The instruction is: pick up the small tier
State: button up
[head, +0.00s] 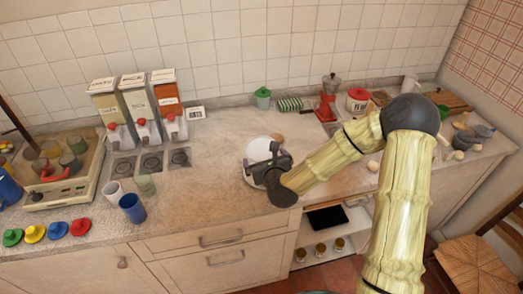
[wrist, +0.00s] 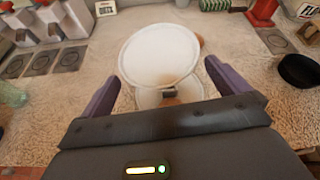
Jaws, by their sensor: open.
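The small tier appears to be the upper round white plate (wrist: 160,52) of a two-level white stand; it also shows in the head view (head: 262,144), partly hidden behind my gripper. A lower white plate (wrist: 184,95) shows beneath it in the wrist view, mostly covered. My gripper (wrist: 163,80) is open, with one purple finger on each side of the stand. A small dark part shows between the fingers, below the upper plate's near rim. I cannot tell whether either finger touches the stand.
Three dispensers (head: 138,105) stand at the back left.

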aim_at(263, 152)
jog(key=p+x, duration=0.1)
jog(key=x, duration=0.5)
jog(key=shift+s, duration=0.2)
jog(key=shift+s, duration=0.1)
jog(key=shift+r, duration=0.1)
jog(key=c, duration=2)
jog(key=shift+w+r, duration=0.35)
jog(key=r, duration=0.3)
jog(key=r+b, duration=0.1)
jog(key=r, duration=0.4)
jog(key=shift+s+r, duration=0.35)
jog(key=shift+r, duration=0.3)
jog(key=shift+w, duration=0.1)
